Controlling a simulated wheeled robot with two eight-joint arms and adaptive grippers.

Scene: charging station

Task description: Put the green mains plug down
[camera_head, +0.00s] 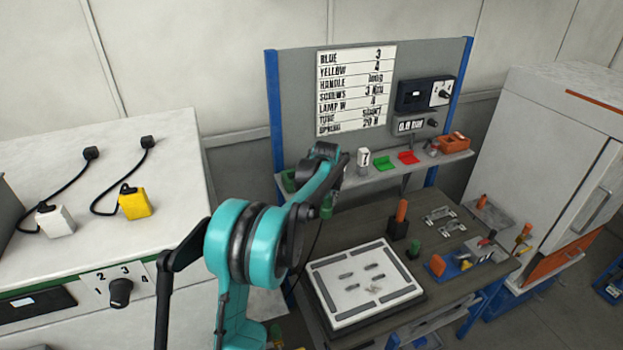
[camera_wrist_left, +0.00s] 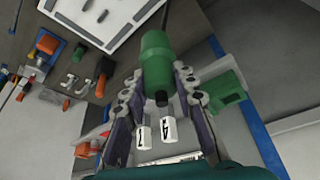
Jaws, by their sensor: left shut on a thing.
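My left gripper (camera_head: 335,188) is above the workbench, just in front of the shelf. It is shut on the green mains plug (camera_head: 327,206), a small green body partly hidden by the fingers. In the left wrist view the plug (camera_wrist_left: 155,56) is a rounded green cylinder with a black end, between the two fingers of the left gripper (camera_wrist_left: 160,100). A thin dark cable appears to hang below the plug in the head view. The plug looks clear of the bench. My right gripper is in neither view.
The shelf (camera_head: 440,163) carries a white numbered block (camera_head: 363,160), green and red holders and an orange box (camera_head: 454,143). A white tray (camera_head: 335,312) lies on the bench (camera_head: 440,285). Orange-handled tools stand to its right. White (camera_head: 55,222) and yellow (camera_head: 135,204) plugs lie on the left cabinet.

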